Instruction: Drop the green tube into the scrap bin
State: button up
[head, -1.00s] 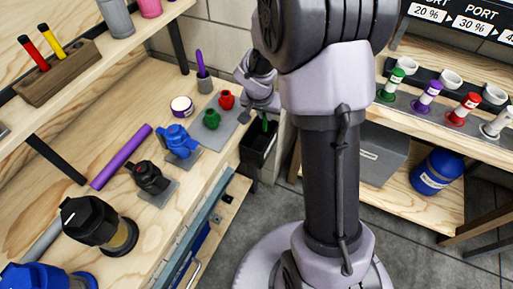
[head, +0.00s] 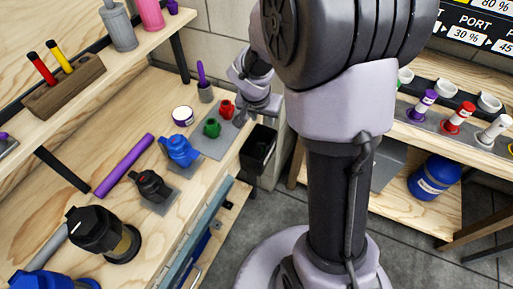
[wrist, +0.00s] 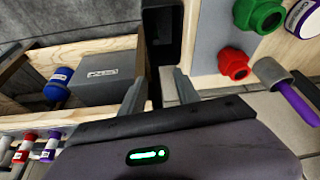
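The black scrap bin (head: 257,150) stands at the end of the workbench; its dark inside shows no clear contents. It also shows in the wrist view (wrist: 147,20). My gripper (wrist: 160,88) is open, its two fingers apart with nothing seen between them. In the head view my gripper (head: 254,112) is above and just behind the bin, partly hidden by my arm. The green tube is not visible in either current view.
The workbench holds a green fitting (head: 212,127), a red fitting (head: 227,108), a blue valve (head: 180,150) and a purple tube (head: 124,165). A right-hand rack holds capped vials (head: 459,117). A grey box (wrist: 98,72) and blue canister (wrist: 58,83) sit on a low shelf.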

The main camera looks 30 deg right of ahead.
jog(key=p+v, duration=0.3)
jog(key=v, duration=0.7)
jog(key=shift+a+r, duration=0.15)
jog(key=shift+r, duration=0.1)
jog(key=shift+s, duration=0.1)
jog(key=s+a+r+n+t+y, duration=0.1)
jog(key=s+a+r+n+y, duration=0.1)
jog(key=s+a+r, duration=0.3)
jog(key=s+a+r+n+t+y, duration=0.1)
jog(key=s+a+r, duration=0.4)
jog(key=s, duration=0.8)
jog(key=a+n+y, duration=0.1)
jog(key=a+y, duration=0.1)
jog(key=a, duration=0.1)
jog(key=shift+s+a+r+t, duration=0.2)
jog(key=shift+r+t, duration=0.1)
jog(key=shift+r, duration=0.1)
jog(key=shift+d, duration=0.1)
jog(key=shift+n, duration=0.3)
